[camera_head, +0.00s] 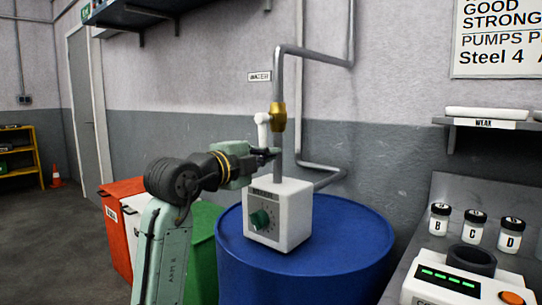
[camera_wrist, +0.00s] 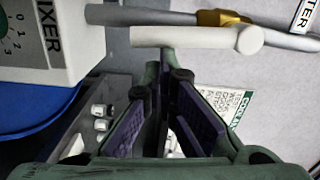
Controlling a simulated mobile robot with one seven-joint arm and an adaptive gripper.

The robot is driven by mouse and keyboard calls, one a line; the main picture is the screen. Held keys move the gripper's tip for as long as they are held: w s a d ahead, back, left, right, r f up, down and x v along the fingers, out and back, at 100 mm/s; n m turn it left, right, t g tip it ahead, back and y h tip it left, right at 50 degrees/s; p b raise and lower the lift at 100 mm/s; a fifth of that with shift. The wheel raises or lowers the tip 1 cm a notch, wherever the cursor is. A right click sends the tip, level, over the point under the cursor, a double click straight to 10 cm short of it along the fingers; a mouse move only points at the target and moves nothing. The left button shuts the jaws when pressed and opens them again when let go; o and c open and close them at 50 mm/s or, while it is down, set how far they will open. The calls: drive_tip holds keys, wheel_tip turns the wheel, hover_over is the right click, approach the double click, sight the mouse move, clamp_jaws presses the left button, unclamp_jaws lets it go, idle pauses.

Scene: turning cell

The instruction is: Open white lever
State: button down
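The white lever (camera_head: 263,131) hangs down beside the brass valve (camera_head: 278,117) on the vertical grey pipe. In the wrist view the lever (camera_wrist: 185,38) lies as a pale bar across the top, its round end near the brass valve (camera_wrist: 222,18). My gripper (camera_head: 270,152) is at the lever's lower end, close to the pipe. In the wrist view my gripper (camera_wrist: 166,78) points at the lever, and its two purple-padded fingers show a gap between them. The fingertips are just short of the lever or at its edge; I cannot tell whether they touch.
A white mixer box (camera_head: 279,214) with a green dial stands on a blue drum (camera_head: 340,250) below the pipe. Red, white and green bins stand left of the drum. A bench (camera_head: 425,212) with labelled jars is at right. A wall shelf (camera_head: 150,15) is above left.

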drive_tip(key=shift+w+a+f, duration=0.1)
drive_tip(key=shift+w+a, duration=0.05)
drive_tip(key=shift+a, duration=0.05)
idle(0.3)
drive_tip(key=shift+d, duration=0.15)
